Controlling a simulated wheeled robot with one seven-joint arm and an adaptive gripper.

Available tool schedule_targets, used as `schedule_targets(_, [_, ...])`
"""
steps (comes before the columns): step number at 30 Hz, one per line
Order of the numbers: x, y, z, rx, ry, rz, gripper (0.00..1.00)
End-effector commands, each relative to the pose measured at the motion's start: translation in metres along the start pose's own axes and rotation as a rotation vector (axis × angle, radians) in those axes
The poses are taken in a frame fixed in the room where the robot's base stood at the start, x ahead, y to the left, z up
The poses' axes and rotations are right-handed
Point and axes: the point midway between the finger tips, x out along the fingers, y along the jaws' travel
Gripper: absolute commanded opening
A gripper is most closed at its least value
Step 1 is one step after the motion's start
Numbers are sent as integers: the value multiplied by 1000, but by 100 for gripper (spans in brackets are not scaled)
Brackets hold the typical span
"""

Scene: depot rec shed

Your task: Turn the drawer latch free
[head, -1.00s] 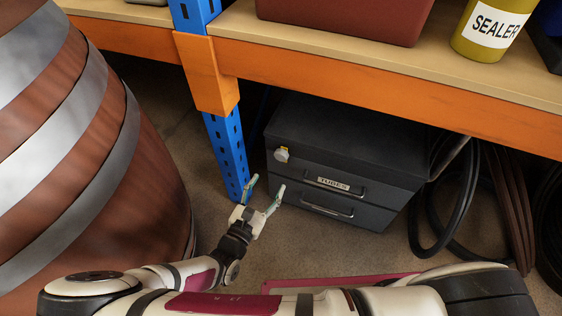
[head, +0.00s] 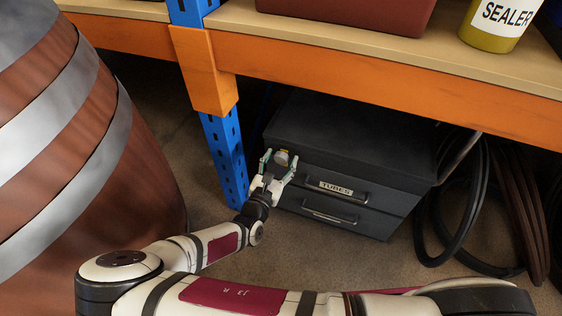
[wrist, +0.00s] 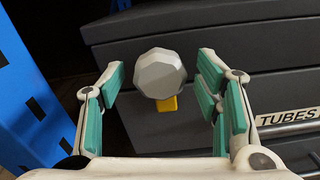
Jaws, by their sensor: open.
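The drawer latch is a grey faceted knob (wrist: 160,74) with a yellow tab (wrist: 167,104) below it. It sits on the front of the dark grey drawer cabinet (head: 350,130), near the upper left of the top drawer. In the head view the knob (head: 281,158) shows just beyond my fingers. My gripper (head: 279,165) is open; in the wrist view its green-padded fingers (wrist: 162,98) stand to either side of the knob. Gaps show between the knob and both pads, so it does not appear gripped.
The top drawer has a TUBES label (head: 336,188) and a bar handle. A blue post (head: 226,160) stands close left of my gripper, and a large striped barrel (head: 80,150) further left. An orange shelf beam (head: 390,95) runs overhead. Black hoses (head: 480,205) hang at right.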

Motion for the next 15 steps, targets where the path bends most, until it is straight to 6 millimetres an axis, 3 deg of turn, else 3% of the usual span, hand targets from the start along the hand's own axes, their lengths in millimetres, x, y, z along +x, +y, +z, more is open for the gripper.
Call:
schedule_targets(12, [9,0,0,1,0,-1,58])
schedule_targets(15, [9,0,0,1,0,-1,37])
